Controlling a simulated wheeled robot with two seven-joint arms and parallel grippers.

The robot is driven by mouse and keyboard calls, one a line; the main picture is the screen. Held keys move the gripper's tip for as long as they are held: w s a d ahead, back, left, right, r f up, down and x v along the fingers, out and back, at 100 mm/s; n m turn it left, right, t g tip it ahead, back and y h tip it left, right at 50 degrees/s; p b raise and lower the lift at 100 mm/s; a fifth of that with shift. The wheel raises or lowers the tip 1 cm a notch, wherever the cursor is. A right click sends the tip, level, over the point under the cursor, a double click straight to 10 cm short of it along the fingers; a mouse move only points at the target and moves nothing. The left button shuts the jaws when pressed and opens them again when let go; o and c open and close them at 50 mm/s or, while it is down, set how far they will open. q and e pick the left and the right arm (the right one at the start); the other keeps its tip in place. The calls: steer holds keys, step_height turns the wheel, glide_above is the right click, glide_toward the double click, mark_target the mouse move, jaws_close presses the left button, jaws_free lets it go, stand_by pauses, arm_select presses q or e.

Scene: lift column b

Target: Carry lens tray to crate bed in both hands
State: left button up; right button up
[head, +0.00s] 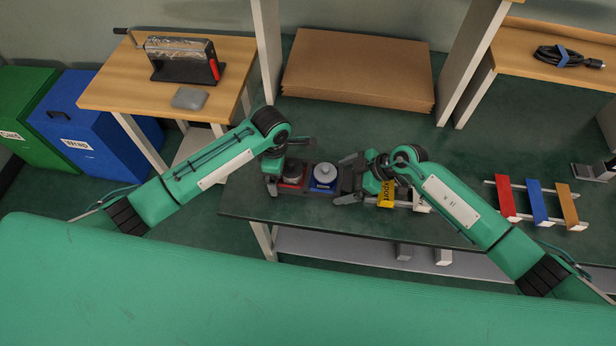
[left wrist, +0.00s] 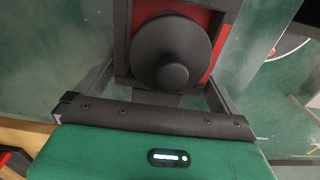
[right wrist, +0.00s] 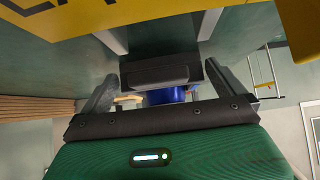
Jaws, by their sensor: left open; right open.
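The lens tray (head: 307,178) is a dark tray on the green table, with a red section and a blue section. A dark round lens (left wrist: 172,52) sits in the red section, and a silver round piece (head: 323,170) in the blue one. My left gripper (head: 273,168) is open at the tray's left end, fingers apart beside it. My right gripper (head: 350,180) is open at the right end, with a dark bar (right wrist: 155,75) of the tray between or just beyond its fingers. Contact cannot be told. I cannot clearly identify the crate bed.
A yellow lettered plate (head: 386,193) is close by my right gripper. A rack with red, blue and orange bars (head: 536,203) lies to the right. Flat cardboard (head: 357,73) is stacked at the back. The table between tray and cardboard is mostly clear.

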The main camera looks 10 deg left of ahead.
arm_select(q)
steer(key=shift+f, duration=0.1)
steer(key=c, duration=0.7)
arm_select(e)
steer(key=c, duration=0.7)
arm_select(q)
steer(key=shift+r, duration=0.2)
arm_select(e)
steer(key=shift+r, duration=0.1)
arm_select(q)
steer(key=shift+r+p, duration=2.35)
steer(key=shift+p, duration=0.2)
arm_select(e)
steer(key=shift+r, duration=2.4)
